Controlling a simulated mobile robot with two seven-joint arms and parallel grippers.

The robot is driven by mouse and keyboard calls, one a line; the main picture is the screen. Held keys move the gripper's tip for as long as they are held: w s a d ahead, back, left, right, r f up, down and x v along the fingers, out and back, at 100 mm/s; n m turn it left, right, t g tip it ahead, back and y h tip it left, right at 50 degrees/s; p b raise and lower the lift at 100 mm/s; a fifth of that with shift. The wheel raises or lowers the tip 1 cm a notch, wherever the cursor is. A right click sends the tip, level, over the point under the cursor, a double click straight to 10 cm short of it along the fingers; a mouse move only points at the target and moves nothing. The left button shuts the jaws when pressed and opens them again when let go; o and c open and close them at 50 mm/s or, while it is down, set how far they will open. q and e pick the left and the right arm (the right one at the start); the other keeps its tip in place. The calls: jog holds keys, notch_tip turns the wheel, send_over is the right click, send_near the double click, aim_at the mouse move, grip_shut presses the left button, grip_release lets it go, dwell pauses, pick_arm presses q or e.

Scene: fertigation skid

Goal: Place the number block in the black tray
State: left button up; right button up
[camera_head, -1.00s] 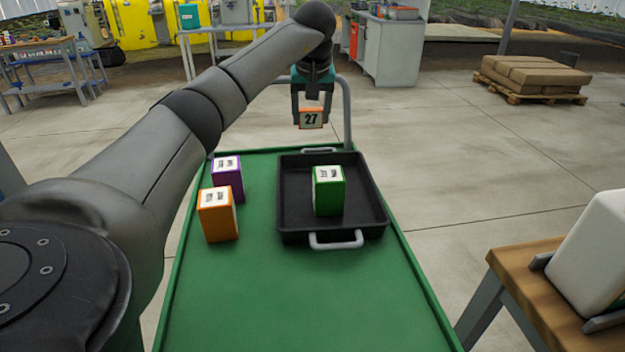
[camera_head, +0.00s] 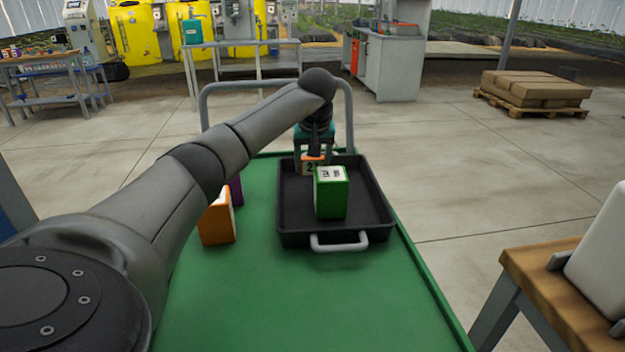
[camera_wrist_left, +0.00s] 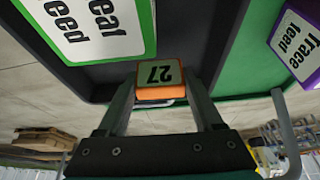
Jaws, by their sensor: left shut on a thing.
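The number block (camera_head: 308,160), orange with a pale face, is held in my left gripper (camera_head: 313,165) over the far part of the black tray (camera_head: 290,222). It sits behind the green box and is partly hidden by it. In the left wrist view the block (camera_wrist_left: 160,76) shows "27" between the two fingers. I cannot tell whether the block touches the tray floor. The green box (camera_head: 331,193) with a white label stands upright in the tray. My right gripper is not in view.
An orange box (camera_head: 215,222) and a purple box (camera_head: 237,190), mostly hidden by my left arm, stand on the green cart top (camera_head: 330,300) left of the tray. A wooden-topped table (camera_head: 545,290) is at the right. The cart's front area is clear.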

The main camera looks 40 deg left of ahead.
aim_at(312, 174)
pick_arm(q)
notch_tip(312, 174, down, 3)
jog(key=shift+f+b, duration=0.15)
jog(key=shift+b, duration=0.5)
jog(key=shift+f, duration=0.2)
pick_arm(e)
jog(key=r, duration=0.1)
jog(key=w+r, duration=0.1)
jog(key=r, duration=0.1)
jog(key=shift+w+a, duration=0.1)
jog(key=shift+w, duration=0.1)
pick_arm(q)
jog(key=shift+f, duration=0.15)
jog(key=o, duration=1.5)
jog(key=shift+c, duration=0.2)
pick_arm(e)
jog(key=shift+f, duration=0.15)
